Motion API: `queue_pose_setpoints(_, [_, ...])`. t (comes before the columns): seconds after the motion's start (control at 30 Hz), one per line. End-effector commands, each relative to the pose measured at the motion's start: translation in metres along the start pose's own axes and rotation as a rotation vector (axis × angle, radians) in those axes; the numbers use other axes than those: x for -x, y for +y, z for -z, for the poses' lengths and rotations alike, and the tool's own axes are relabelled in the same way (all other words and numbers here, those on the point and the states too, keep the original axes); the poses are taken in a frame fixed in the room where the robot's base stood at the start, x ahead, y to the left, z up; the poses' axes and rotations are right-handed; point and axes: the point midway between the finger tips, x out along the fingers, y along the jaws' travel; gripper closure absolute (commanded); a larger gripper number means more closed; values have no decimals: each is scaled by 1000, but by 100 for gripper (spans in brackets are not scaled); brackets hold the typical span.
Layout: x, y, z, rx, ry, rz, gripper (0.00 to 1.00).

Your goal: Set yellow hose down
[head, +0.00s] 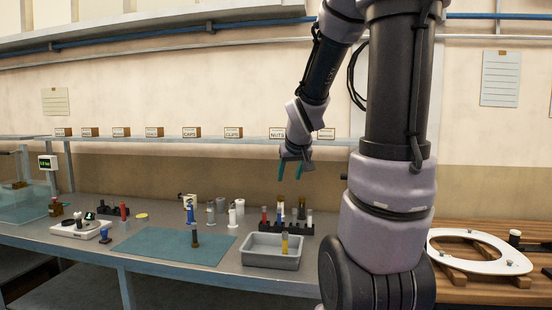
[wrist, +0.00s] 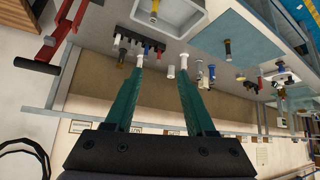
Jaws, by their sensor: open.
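The yellow hose (head: 285,243), a short upright piece with a yellow body, stands in the grey tray (head: 270,263) on the bench. It also shows at the top edge of the wrist view (wrist: 154,6), inside the tray (wrist: 183,28). My gripper (head: 292,177) is open and empty, in the air above and behind the tray. In the wrist view its two teal fingers (wrist: 162,58) are spread apart with nothing between them. The gripper does not touch the hose.
A dark rack (head: 295,229) with several coloured pieces stands just behind the tray. A blue mat (head: 165,246) with one upright dark piece (head: 195,239) lies to the left. White and grey cylinders (head: 232,217) stand behind the mat. A shelf (head: 215,140) with labelled boxes runs along the wall.

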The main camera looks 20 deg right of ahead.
Motion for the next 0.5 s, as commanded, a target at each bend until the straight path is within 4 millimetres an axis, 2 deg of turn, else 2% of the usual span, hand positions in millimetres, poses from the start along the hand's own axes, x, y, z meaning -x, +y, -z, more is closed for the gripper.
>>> queue_pose_setpoints(0.03, [28, -11, -3, -32, 1, 17, 45])
queue_pose_setpoints(0.1, [62, -26, -14, -89, -21, 50, 45])
queue_pose_setpoints(0.3, [144, -62, -57, -222, -95, 183, 45])
queue_pose_setpoints(0.4, [170, -73, -74, -261, -129, 241, 45])
queue_pose_setpoints(0.5, [184, -79, -86, -282, -154, 278, 45])
